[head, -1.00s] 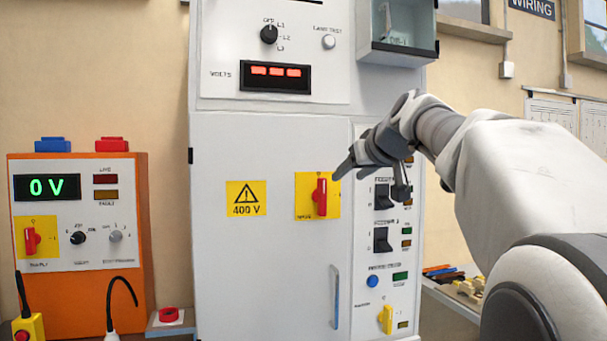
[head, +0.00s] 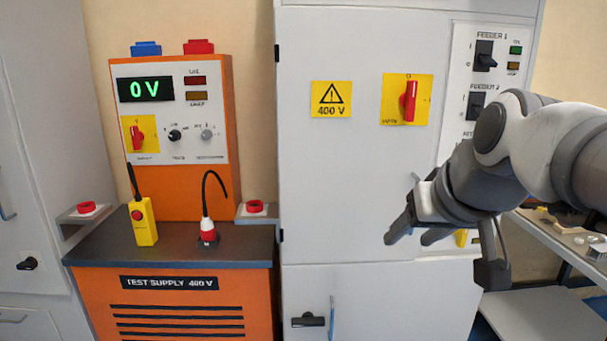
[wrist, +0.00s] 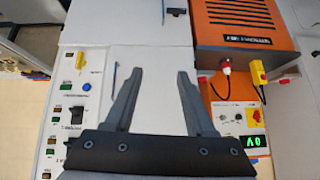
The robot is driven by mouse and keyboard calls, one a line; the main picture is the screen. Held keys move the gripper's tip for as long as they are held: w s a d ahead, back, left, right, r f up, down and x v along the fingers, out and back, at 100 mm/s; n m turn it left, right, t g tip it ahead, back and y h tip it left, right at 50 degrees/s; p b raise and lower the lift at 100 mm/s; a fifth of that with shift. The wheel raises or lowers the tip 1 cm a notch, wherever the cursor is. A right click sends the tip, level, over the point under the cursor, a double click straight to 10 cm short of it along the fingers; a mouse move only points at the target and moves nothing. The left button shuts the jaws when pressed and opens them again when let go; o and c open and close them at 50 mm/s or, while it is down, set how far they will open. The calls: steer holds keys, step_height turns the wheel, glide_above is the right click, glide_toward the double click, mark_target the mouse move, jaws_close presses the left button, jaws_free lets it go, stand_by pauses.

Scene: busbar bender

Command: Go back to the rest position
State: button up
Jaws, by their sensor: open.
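My gripper (head: 416,236) is at the right of the head view, in front of the grey cabinet (head: 345,180). Its two dark fingers are apart and nothing is between them. In the wrist view the gripper (wrist: 156,80) shows both fingers spread, with the cabinet front behind them. The cabinet carries a red rotary switch (head: 409,100) on a yellow plate, with its handle upright. My arm covers part of the feeder panel (head: 483,60) at the right.
An orange test supply (head: 232,150) reading 0 V stands at the left. A yellow pendant (head: 144,222) and a red-and-white plug (head: 207,232) stand on its dark shelf. A workbench (head: 560,236) with loose parts is at the right.

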steer(key=s+a+f+g+h, duration=0.1)
steer(key=s+f+g, duration=0.1)
steer(key=s+f, duration=0.95)
step_height(320, 180, up, 12)
steer(key=p, duration=1.2)
steer(key=shift+a+p, duration=0.15)
steer(key=shift+p, duration=0.2)
steer(key=shift+f, duration=0.1)
